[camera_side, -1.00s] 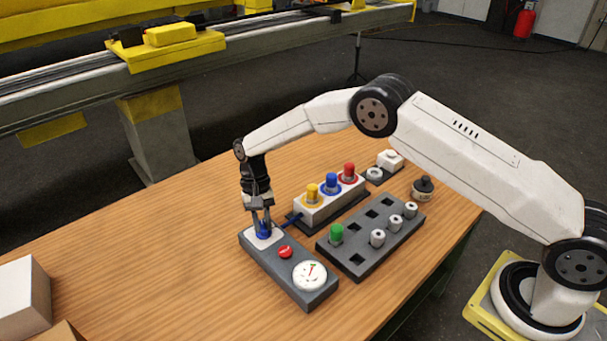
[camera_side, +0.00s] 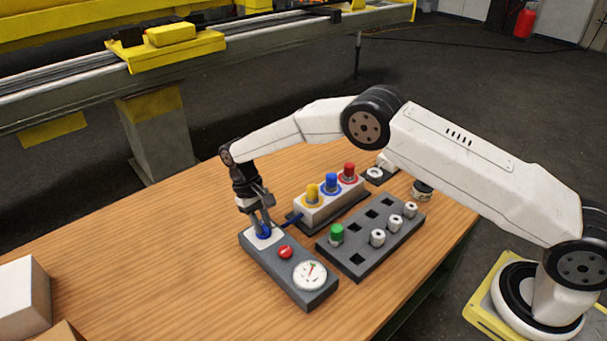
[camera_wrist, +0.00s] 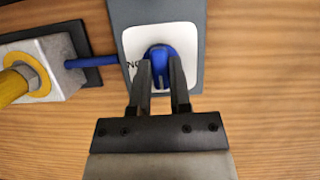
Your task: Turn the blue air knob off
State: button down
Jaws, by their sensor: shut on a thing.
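The blue air knob (camera_side: 264,231) sits on a white plate at the far end of a grey control panel (camera_side: 305,290). My gripper (camera_side: 260,222) reaches down to it, tilted, with its fingers shut on the knob. In the wrist view the blue knob (camera_wrist: 160,58) shows between the two dark fingertips (camera_wrist: 160,85), on the white plate (camera_wrist: 195,45). Part of a dark letter marking shows left of the knob; the rest is hidden.
The panel also carries a red button (camera_side: 285,252) and a round white gauge (camera_side: 310,275). A white block (camera_side: 325,207) with yellow, blue and red caps stands behind. A grey rack (camera_side: 350,265) with a green cap and several white pieces is at right.

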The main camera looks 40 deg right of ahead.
jog(key=c, duration=0.6)
grip_release()
jog(key=shift+o, duration=0.2)
jog(key=shift+r, duration=0.1)
jog(key=v, duration=0.7)
jog(key=shift+r, duration=0.35)
jog(key=shift+w+d+r, duration=0.1)
jog(key=shift+w, duration=0.05)
